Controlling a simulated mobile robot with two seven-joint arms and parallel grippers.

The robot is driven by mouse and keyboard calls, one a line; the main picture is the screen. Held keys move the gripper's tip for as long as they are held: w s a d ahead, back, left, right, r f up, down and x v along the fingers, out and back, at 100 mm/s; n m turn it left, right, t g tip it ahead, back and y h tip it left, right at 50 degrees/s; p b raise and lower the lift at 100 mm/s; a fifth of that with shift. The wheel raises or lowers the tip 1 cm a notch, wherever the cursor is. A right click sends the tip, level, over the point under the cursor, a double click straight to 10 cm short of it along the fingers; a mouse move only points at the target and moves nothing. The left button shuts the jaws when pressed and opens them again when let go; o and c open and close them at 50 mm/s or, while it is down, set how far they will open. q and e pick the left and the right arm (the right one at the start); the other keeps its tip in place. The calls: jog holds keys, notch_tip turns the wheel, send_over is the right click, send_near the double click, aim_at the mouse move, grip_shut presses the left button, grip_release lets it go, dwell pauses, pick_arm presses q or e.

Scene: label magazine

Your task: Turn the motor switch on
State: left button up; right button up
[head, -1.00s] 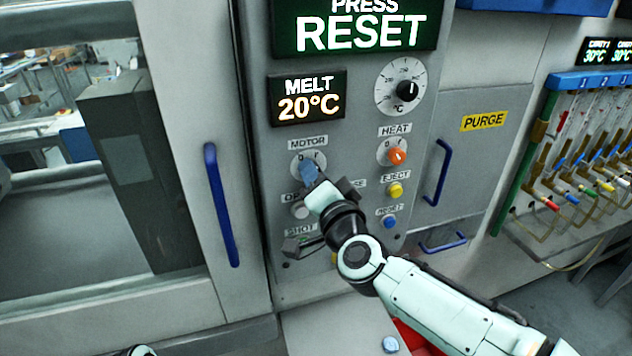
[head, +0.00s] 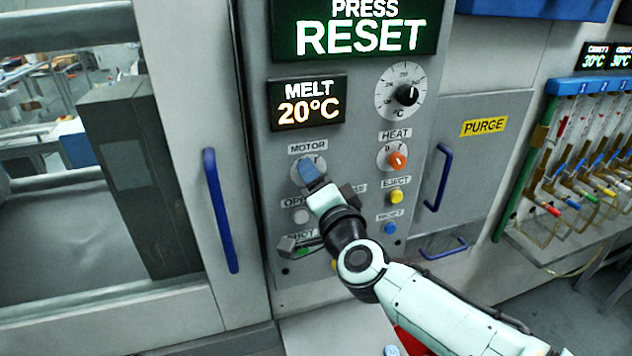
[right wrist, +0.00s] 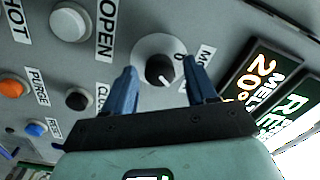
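The motor switch (head: 321,163) is a round pale dial under the MOTOR label on the grey panel, partly hidden by my right gripper in the head view. In the right wrist view its black knob (right wrist: 160,70) shows between the fingers. My right gripper (head: 309,172) is at the dial, its blue fingers pointing at the panel. In the right wrist view, the right gripper (right wrist: 163,72) is open, one finger on each side of the knob, with gaps visible. A "0" shows by the dial; I cannot tell clearly where the knob points. My left gripper is not in view.
The HEAT knob (head: 397,160), yellow EJECT button (head: 396,197) and blue RESET button (head: 390,227) lie to the right. A white OPEN button (head: 300,216) is below. Displays reading MELT 20°C (head: 308,103) and PRESS RESET (head: 355,28) are above. A blue door handle (head: 221,210) stands left.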

jog(key=shift+s, duration=0.1)
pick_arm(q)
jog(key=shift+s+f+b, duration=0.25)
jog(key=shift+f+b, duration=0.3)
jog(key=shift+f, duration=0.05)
pick_arm(e)
jog(key=v, duration=1.3)
